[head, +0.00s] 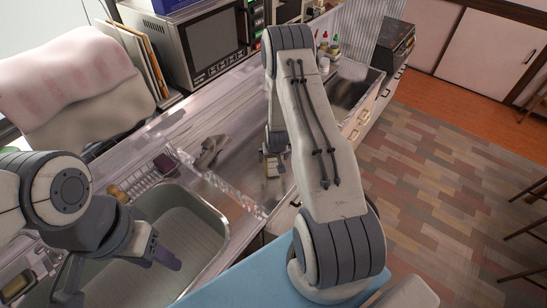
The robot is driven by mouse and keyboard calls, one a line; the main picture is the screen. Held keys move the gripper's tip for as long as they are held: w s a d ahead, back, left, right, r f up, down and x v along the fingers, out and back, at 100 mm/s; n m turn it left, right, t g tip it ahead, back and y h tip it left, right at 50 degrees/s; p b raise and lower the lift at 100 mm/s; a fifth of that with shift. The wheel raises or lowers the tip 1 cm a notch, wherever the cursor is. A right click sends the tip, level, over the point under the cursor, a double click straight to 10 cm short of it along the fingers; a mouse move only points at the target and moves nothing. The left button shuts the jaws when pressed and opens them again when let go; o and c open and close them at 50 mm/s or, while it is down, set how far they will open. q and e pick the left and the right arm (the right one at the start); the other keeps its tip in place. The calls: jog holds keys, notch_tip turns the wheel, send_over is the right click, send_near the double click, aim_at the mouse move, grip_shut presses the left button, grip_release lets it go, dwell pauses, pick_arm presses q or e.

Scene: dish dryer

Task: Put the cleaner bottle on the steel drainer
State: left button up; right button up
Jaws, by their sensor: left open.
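My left gripper (118,270) is open and empty over the sink basin, with its fingers wide apart. My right gripper (272,158) is small in the picture and partly covered by my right forearm. It points down over the right end of the steel drainer (232,150), the metal surface beside the sink. A small pale object (272,168) shows between or just behind its fingers. I cannot tell whether this is the cleaner bottle or whether it is gripped. Several small bottles (323,62) stand at the back, past my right arm.
The sink (185,228) lies at the lower left, with a rack and sponge (150,175) at its rim. A grey object (209,152) lies on the drainer. A microwave (205,45), boards (140,55) and a pink-white cloth (70,75) stand behind.

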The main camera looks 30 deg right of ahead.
jog(key=b+v, duration=0.2)
jog(key=v, duration=1)
jog(key=s+a+r+n+y, duration=0.1)
jog(key=s+a+r+n, duration=0.3)
jog(key=a, duration=0.6)
jog(key=a+r+n+y, duration=0.1)
jog(key=a+r+y, duration=0.1)
jog(key=a+r, duration=0.65)
jog(key=s+a+r+n+g, duration=0.1)
jog(key=s+a+r+n, duration=0.1)
jog(key=s, duration=0.5)
jog(key=s+a+r+n+g, duration=0.1)
jog(key=s+a+r+n, duration=0.1)
jog(key=s+a, duration=0.3)
jog(key=s+a+r+n+g, duration=0.2)
jog(key=s+a+n, duration=0.1)
jog(key=s, duration=0.6)
jog(key=shift+a+r+n, duration=0.3)
jog(key=shift+a+r, duration=0.05)
jog(key=shift+a, duration=0.35)
jog(key=shift+f, duration=0.15)
